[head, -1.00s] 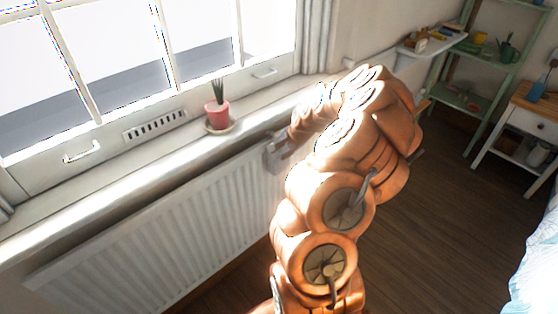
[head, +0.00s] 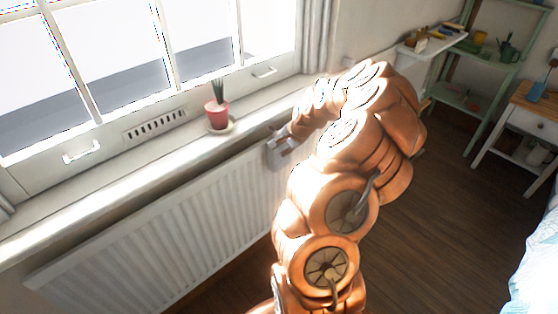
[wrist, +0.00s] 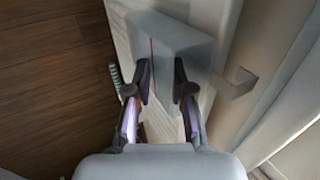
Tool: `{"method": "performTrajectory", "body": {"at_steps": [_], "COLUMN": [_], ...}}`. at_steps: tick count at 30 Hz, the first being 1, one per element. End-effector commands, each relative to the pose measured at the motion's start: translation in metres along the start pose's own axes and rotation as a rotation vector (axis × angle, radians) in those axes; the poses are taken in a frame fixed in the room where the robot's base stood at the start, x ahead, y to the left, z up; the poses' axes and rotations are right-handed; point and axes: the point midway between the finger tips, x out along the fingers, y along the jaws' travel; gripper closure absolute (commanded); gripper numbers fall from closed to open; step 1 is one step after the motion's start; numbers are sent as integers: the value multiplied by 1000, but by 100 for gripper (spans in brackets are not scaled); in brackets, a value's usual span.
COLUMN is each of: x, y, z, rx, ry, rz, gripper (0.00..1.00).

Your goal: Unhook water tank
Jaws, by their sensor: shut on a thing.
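The water tank (wrist: 172,42) is a pale grey box with a thin red line on it, seen close up in the wrist view. A bent grey hook (wrist: 237,86) sticks out on its right side. In the head view the tank (head: 279,158) is a small grey box at the radiator's upper edge, partly hidden by my arm. My gripper (wrist: 162,82) is shut on the tank, one dark finger on each side of the red line. It also shows in the head view (head: 281,142). I cannot tell whether the hook still touches the radiator.
The white radiator (head: 170,225) runs below the window sill (head: 130,165). A red potted plant (head: 217,113) stands on a saucer on the sill. A green shelf (head: 475,80) and a small wooden-topped table (head: 535,105) stand at the right. The wooden floor between is clear.

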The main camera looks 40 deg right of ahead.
Motion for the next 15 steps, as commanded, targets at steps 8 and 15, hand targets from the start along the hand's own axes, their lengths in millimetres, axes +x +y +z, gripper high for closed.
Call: {"method": "performTrajectory", "body": {"at_steps": [8, 15], "x": [-6, -10], "y": [9, 18], "z": [0, -1], "rx": [1, 2], "ry": [2, 3], "rz": [-5, -5], "gripper": [100, 100]}}
